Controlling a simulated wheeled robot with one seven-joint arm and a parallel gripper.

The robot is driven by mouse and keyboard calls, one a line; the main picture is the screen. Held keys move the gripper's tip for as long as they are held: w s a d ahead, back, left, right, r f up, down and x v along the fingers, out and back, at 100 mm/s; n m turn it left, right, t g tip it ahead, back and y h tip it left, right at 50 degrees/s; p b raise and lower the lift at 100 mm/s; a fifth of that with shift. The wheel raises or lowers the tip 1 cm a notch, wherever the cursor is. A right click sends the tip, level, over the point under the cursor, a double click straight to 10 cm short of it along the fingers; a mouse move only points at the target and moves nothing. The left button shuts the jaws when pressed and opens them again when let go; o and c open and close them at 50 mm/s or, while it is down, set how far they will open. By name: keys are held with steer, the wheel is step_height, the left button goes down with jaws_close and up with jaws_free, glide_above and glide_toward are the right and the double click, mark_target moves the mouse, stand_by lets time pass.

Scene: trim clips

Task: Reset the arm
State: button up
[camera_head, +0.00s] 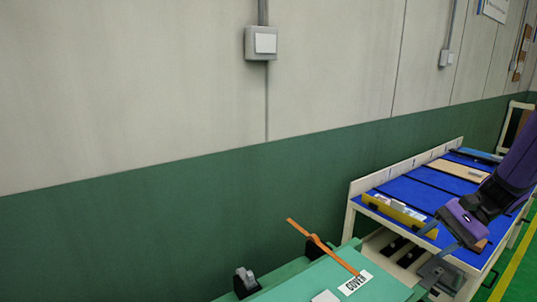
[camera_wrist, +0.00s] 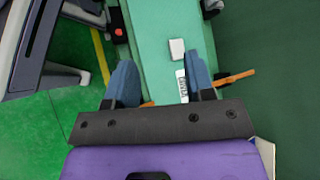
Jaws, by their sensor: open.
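My gripper (camera_head: 453,236) hangs from the purple arm at the right of the head view, in front of the blue-topped bench. In the wrist view my gripper (camera_wrist: 161,72) shows its two blue-grey fingers wide apart, with nothing held between them. Below it in that view is a green work surface (camera_wrist: 157,32) with a small white block (camera_wrist: 177,48) and a white label reading COVER. An orange strip (camera_wrist: 236,76) shows beside and behind the right finger.
The green surface (camera_head: 335,285) carries the COVER label (camera_head: 356,283) and the orange strip (camera_head: 318,241). The bench (camera_head: 421,190) holds a yellow bin (camera_head: 399,208) and a tan board (camera_head: 457,170). A grey and green wall (camera_head: 180,90) stands behind. Green floor with a yellow line lies at right.

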steer(key=s+a+r+n+t+h, duration=0.2)
steer(key=s+a+r+n+h, duration=0.2)
steer(key=s+r, duration=0.3)
steer(key=s+a+r+n+t+h, duration=0.3)
steer(key=s+a+r+n+h, duration=0.2)
steer(key=r, duration=0.6)
steer(key=shift+s+a+r+n+t+h, duration=0.25)
steer(key=shift+s+n+h, duration=0.35)
steer(key=shift+s+n, duration=0.75)
steer(key=shift+s+m, duration=0.3)
steer(key=shift+m, duration=0.05)
stand_by(1.6)
